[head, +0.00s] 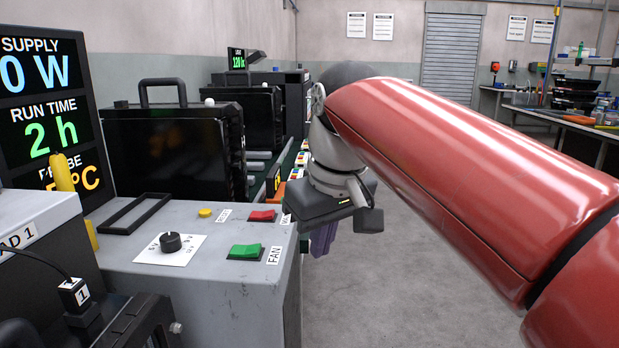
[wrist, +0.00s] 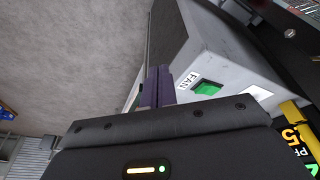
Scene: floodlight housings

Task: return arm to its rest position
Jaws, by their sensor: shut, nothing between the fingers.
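My arm, with a large red link, reaches across the right half of the head view. My gripper (head: 324,240) hangs at its end, in front of the bench's right side and above the floor. Its purple fingers are shut and empty. In the wrist view the gripper (wrist: 158,84) also shows with its fingers together. The fingers are apart from the grey control bench (head: 215,285). The green FAN switch (head: 245,251) is on the bench top, left of the gripper; it also shows in the wrist view (wrist: 208,89).
The bench carries a red switch (head: 262,216), a yellow button (head: 204,212) and a black knob (head: 171,242). Black floodlight housings (head: 165,150) stand behind it. A display (head: 42,115) is at the left. The grey floor (head: 400,290) on the right is clear. A workbench (head: 570,122) stands far right.

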